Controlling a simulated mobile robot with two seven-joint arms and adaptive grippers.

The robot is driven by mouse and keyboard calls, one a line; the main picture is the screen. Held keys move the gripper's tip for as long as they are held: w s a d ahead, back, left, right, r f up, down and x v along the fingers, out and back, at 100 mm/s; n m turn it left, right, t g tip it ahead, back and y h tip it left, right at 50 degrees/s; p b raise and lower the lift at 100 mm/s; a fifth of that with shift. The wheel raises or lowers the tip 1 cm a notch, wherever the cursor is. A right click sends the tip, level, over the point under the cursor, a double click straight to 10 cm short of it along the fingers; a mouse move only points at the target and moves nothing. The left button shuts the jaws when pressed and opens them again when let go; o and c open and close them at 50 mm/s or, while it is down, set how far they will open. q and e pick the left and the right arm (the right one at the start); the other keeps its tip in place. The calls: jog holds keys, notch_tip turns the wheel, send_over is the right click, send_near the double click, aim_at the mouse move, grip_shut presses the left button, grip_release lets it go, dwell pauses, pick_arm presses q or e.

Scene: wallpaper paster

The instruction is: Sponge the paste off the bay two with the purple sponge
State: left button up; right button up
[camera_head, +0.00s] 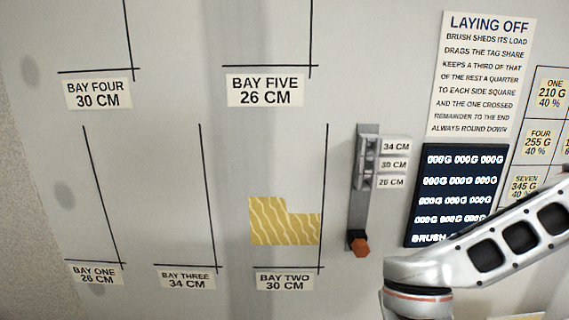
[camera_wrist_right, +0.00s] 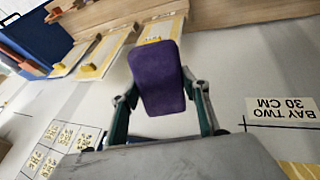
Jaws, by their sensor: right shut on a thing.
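The yellow wavy paste patch (camera_head: 285,225) is on the wall inside bay two, above the label "BAY TWO 30 CM" (camera_head: 284,281). Its upper right corner is cut away in a step. In the right wrist view my right gripper (camera_wrist_right: 163,100) is shut on the purple sponge (camera_wrist_right: 157,78), which sits between its fingers. The sponge is apart from the paste; the bay two label (camera_wrist_right: 280,107) shows upside down at the right, with a yellow edge of paste (camera_wrist_right: 298,170) in the lower right corner. In the head view only my right arm shows, at the lower right. My left gripper is in neither view.
A grey rail (camera_head: 363,185) with 34, 30 and 26 CM tags and an orange knob (camera_head: 359,244) stands right of bay two. A dark board (camera_head: 455,195) is further right. The right wrist view shows pale trays (camera_wrist_right: 105,50) and a blue bin (camera_wrist_right: 35,40).

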jog(key=shift+f+b, duration=0.25)
jog(key=shift+b, duration=0.05)
jog(key=shift+r, duration=0.3)
notch_tip(320, 180, up, 4)
jog(key=shift+r, duration=0.3)
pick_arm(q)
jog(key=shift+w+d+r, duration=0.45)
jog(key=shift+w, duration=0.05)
